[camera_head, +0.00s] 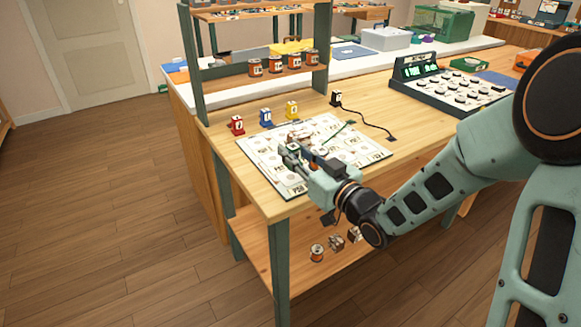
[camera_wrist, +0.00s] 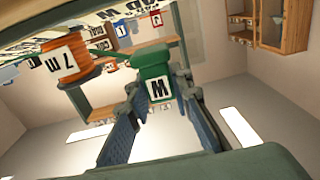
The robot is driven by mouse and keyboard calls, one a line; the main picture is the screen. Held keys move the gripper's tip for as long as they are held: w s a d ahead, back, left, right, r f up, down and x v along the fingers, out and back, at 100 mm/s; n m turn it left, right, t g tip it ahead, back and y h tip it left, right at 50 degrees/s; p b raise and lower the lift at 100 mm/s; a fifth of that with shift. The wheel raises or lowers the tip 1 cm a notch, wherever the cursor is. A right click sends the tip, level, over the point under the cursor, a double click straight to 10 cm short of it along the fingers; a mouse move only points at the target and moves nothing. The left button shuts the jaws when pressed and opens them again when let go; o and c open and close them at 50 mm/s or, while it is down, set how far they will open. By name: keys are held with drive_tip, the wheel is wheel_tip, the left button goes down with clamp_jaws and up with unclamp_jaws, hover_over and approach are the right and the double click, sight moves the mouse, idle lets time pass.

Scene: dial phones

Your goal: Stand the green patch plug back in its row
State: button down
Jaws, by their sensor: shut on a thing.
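The green plug (camera_wrist: 152,67) sits between the two fingers of my gripper (camera_wrist: 158,112) in the wrist view, its white lettered label facing the camera. My gripper is shut on it. In the head view my gripper (camera_head: 291,156) is low over the white printed sheet (camera_head: 262,165) on the bench, and the green plug is too small there to tell clearly. The red plug (camera_head: 236,125), blue plug (camera_head: 266,118) and yellow plug (camera_head: 291,109) stand upright in a row behind the sheet. The black plug (camera_head: 336,98) stands farther right, with a black cord.
An orange spool (camera_wrist: 67,60) is close beside the green plug in the wrist view. A thin green strip (camera_head: 335,133) lies on the sheet. A keyed console (camera_head: 450,88) stands at the back right. A shelf with several cans (camera_head: 274,63) rises behind the row. Bare wood shows between yellow and black.

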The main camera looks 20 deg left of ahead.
drive_tip(key=f, duration=0.1)
drive_tip(key=f+b, duration=0.1)
drive_tip(key=f, duration=0.1)
drive_tip(key=shift+w+a, duration=0.15)
drive_tip(key=shift+a, duration=0.25)
drive_tip(key=shift+f, duration=0.3)
drive_tip(key=shift+f+b, duration=0.3)
drive_tip(key=shift+b, duration=0.15)
drive_tip(key=c, duration=1.7)
unclamp_jaws()
drive_tip(key=shift+c, duration=0.2)
drive_tip(key=shift+r+p, duration=0.15)
drive_tip(key=shift+p, duration=0.2)
